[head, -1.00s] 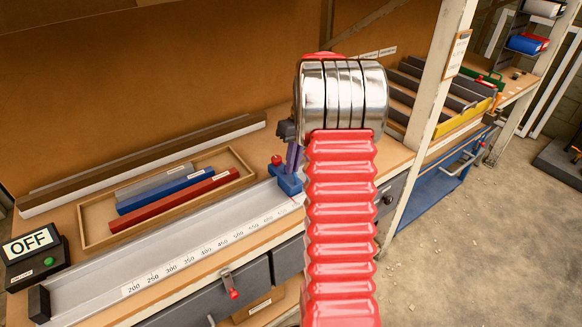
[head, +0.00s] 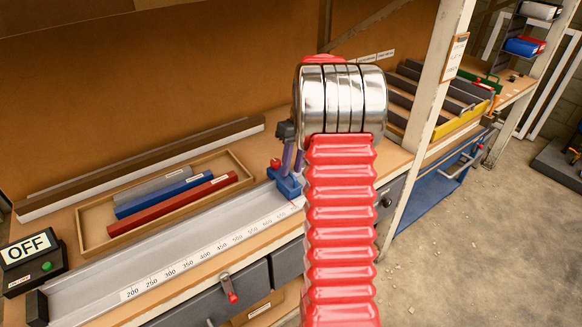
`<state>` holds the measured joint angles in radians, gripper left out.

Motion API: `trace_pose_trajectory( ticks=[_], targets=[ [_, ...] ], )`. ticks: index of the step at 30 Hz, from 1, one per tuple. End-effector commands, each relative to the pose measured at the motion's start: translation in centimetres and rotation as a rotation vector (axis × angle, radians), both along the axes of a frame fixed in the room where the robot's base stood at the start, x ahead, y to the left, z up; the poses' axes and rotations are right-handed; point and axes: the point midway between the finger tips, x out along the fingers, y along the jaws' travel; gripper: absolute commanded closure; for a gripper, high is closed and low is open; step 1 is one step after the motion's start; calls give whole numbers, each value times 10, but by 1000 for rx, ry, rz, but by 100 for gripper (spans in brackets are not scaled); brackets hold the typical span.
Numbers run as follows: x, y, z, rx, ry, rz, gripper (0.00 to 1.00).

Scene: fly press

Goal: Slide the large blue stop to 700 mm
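The large blue stop (head: 286,183) sits on the pale metal rail (head: 165,262), near the high end of the printed scale. A red knob (head: 276,162) stands at its left side. The scale numbers rise from 200 at the left; those beside the stop are too small to read surely, and 700 cannot be made out. My gripper (head: 292,168) shows only in part, as a dark block with purplish finger-like pieces reaching down to the top of the stop. My red and silver arm hides the rest, so contact and grip cannot be told.
A wooden tray (head: 85,222) behind the rail holds grey, blue and red bars. A box with an OFF display (head: 30,250) and green button stands at the left. A white post (head: 432,95) rises right of my arm. My arm covers the rail's right end.

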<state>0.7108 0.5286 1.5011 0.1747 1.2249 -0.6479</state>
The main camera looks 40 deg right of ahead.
Motion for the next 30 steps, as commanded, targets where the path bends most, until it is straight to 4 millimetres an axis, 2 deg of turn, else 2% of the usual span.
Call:
trace_pose_trajectory(
  ticks=[5,21,25,30],
  targets=[
    [0,-5,21,-2,-3,-1,72],
    [-1,-22,110,-2,-2,1,72],
    [-1,-24,123,-1,-1,1,72],
    [-2,-25,129,-1,-1,1,72]
  ],
)
